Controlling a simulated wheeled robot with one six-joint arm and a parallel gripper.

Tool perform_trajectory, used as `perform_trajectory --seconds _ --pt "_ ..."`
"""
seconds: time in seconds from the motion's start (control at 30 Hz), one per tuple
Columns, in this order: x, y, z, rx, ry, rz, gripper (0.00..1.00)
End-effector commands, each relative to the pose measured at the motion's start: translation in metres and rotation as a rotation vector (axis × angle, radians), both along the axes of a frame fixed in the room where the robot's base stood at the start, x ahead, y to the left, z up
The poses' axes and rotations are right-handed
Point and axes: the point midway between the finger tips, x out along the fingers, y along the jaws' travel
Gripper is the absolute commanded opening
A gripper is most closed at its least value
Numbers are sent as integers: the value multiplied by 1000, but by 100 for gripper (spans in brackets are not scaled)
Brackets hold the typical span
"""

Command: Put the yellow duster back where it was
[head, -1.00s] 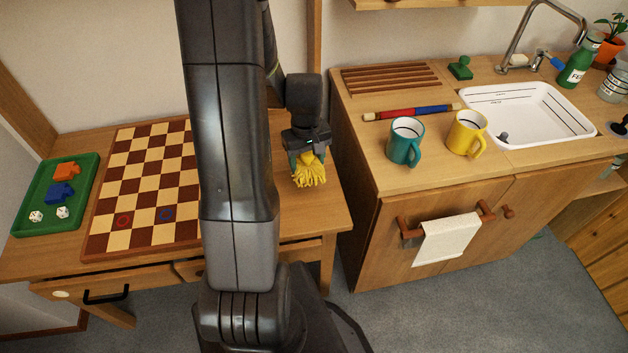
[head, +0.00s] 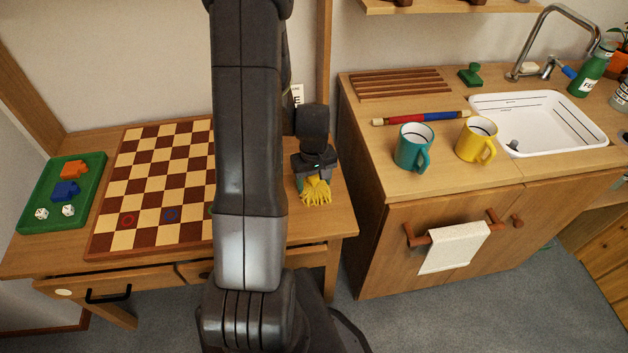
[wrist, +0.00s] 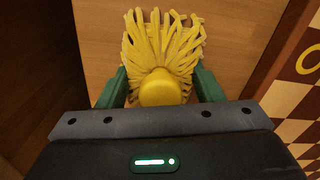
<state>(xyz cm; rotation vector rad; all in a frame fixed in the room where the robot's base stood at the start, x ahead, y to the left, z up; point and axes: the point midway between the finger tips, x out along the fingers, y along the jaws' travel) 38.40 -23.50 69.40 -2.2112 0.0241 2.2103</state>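The yellow duster (head: 316,192), a mop of yellow strands with a rounded yellow knob, is at the end of my gripper (head: 315,178), over the right part of the wooden desk (head: 334,222). In the wrist view the duster (wrist: 160,52) sits between the two green fingers of my gripper (wrist: 160,88), strands fanned out past the fingertips. The gripper looks shut on it. I cannot tell whether the strands touch the desk top.
A chessboard (head: 150,190) lies left of the duster, partly behind my arm; a green tray (head: 88,205) with game pieces is farther left. Across a gap to the right, the counter (head: 372,155) holds a teal mug (head: 408,150) and yellow mug (head: 471,143). Bare desk surrounds the duster.

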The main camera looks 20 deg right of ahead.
Motion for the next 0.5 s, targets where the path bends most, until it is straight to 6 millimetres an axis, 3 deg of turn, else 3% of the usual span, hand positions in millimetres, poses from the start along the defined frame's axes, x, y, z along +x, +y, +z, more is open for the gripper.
perform_trajectory --seconds 0.03,0.1,0.5 --pt "0 0 0 0 0 0 70" --pt "0 0 0 0 0 0 81" --pt "0 0 8 -1 -1 0 81"
